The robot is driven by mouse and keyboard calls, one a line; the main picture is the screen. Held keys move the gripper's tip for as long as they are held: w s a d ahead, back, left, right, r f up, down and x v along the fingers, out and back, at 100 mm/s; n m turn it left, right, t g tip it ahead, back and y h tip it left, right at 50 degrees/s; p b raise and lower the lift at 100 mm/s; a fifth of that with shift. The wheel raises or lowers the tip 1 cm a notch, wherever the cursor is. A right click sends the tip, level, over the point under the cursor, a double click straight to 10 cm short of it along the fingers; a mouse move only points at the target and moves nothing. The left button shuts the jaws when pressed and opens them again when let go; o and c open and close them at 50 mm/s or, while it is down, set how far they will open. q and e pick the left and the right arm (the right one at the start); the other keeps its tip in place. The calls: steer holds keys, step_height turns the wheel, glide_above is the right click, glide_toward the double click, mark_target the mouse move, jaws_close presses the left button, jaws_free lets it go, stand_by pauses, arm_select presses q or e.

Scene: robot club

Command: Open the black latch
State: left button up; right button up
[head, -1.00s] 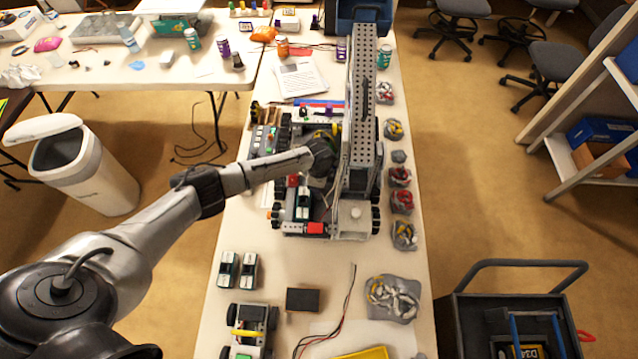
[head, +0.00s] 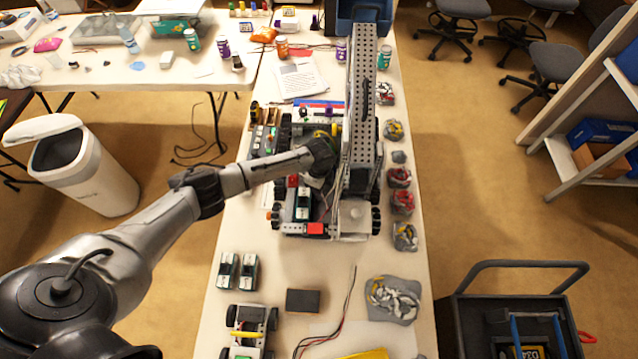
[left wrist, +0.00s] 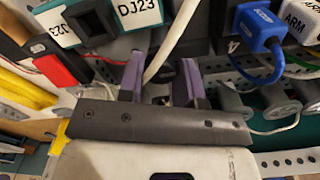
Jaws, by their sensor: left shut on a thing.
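A wheeled robot (head: 303,230) with a tall perforated metal mast (head: 361,110) stands on the long table. My left gripper (left wrist: 161,68) reaches down into it from the left, beside the mast; its fingers are hidden in the head view. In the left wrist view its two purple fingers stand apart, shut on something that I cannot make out. A white cable (left wrist: 172,42) runs up between and behind them. I cannot pick out the black latch for sure in either view. My right gripper is in neither view.
Close to my left gripper are a labelled battery (left wrist: 127,22), a red-and-black part (left wrist: 57,62), a blue connector (left wrist: 258,28) and grey rollers (left wrist: 276,101). Bagged parts (head: 400,202) line the table's right edge. A black box (head: 302,300) and loose wires lie in front.

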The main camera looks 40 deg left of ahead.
arm_select(q)
steer(key=o, duration=0.9)
steer(key=shift+o, duration=0.2)
steer(key=shift+r, duration=0.1)
step_height(320, 180, up, 14)
steer(key=b, duration=0.1)
